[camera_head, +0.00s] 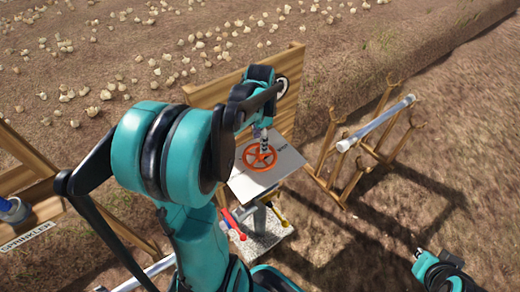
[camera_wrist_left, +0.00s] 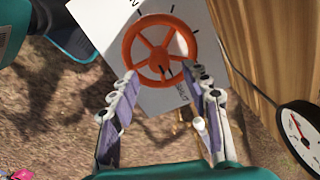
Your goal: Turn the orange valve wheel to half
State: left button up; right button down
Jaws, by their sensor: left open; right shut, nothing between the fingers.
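The orange valve wheel (camera_head: 260,155) is mounted over a pale plate (camera_head: 248,183) in the middle of the head view. In the left wrist view the wheel (camera_wrist_left: 160,50) has several spokes, and the plate (camera_wrist_left: 95,15) under it bears black marks and some lettering. My left gripper (camera_head: 265,143) is over the wheel; in the wrist view its open fingers (camera_wrist_left: 163,85) stand either side of the wheel's near rim. I cannot tell whether they touch it. My right gripper (camera_head: 419,253) is shut and empty at the lower right, far from the wheel.
A wooden board (camera_head: 290,95) with a round gauge (camera_wrist_left: 304,130) stands behind the plate. A wooden rack (camera_head: 325,150) holding a grey pipe (camera_head: 375,124) is at right. Red and yellow handles (camera_head: 233,224) sit below the plate. A sprinkler sign (camera_head: 27,237) is at left.

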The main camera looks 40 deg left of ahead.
pick_arm(q)
notch_tip(320, 180, down, 7)
jog(key=shift+b, duration=1.25)
grip_shut()
